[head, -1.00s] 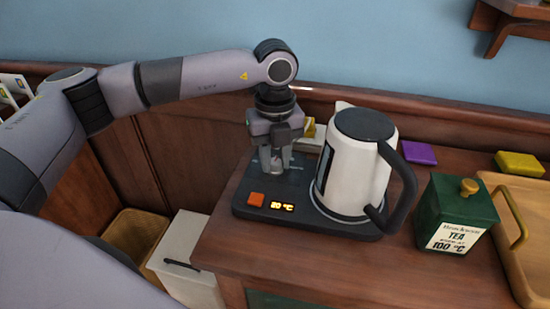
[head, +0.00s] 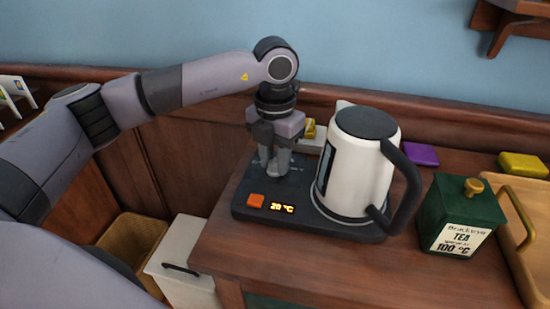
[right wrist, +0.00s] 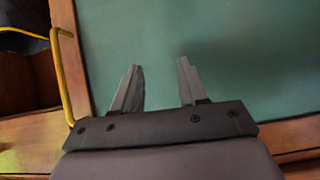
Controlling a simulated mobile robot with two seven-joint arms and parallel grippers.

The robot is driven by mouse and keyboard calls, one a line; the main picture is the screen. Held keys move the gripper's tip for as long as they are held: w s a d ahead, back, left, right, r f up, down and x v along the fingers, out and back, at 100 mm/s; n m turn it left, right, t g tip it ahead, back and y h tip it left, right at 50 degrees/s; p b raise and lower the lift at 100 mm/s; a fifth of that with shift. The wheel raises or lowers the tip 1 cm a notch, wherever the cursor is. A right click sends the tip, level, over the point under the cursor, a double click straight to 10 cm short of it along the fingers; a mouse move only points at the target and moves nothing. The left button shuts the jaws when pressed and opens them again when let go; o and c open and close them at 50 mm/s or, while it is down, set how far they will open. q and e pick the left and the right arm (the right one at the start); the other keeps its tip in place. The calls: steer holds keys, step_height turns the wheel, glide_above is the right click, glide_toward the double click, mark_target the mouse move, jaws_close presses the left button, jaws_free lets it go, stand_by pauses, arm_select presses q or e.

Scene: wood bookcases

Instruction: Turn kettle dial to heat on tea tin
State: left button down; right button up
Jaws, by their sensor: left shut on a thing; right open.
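My left gripper (head: 275,168) points down at the back left of the black kettle base (head: 300,212) and is shut on the dial, which its fingers hide. In front of it are an orange button (head: 256,201) and a lit display (head: 282,208) that seems to read 20 °C. The white kettle (head: 350,165), with black lid and handle, stands upright on the base's right part. The green tea tin (head: 460,212) with a gold knob stands to the right; its label reads TEA and 100 °C. My right gripper (right wrist: 158,66) is open and empty before a green panel.
A wooden tray (head: 508,215) with a brass handle lies right of the tin. A purple box (head: 421,155) and a yellow box (head: 522,165) lie behind. A white bin (head: 185,265) and a wicker basket (head: 133,240) stand left of the counter (head: 330,270).

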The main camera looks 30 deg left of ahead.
mark_target(275, 162)
arm_select(q)
steer(key=shift+m, duration=0.9)
steer(key=c, duration=0.8)
jaws_free()
steer(key=shift+c, duration=0.2)
steer(key=shift+r, duration=0.1)
steer(key=shift+r, duration=3.55)
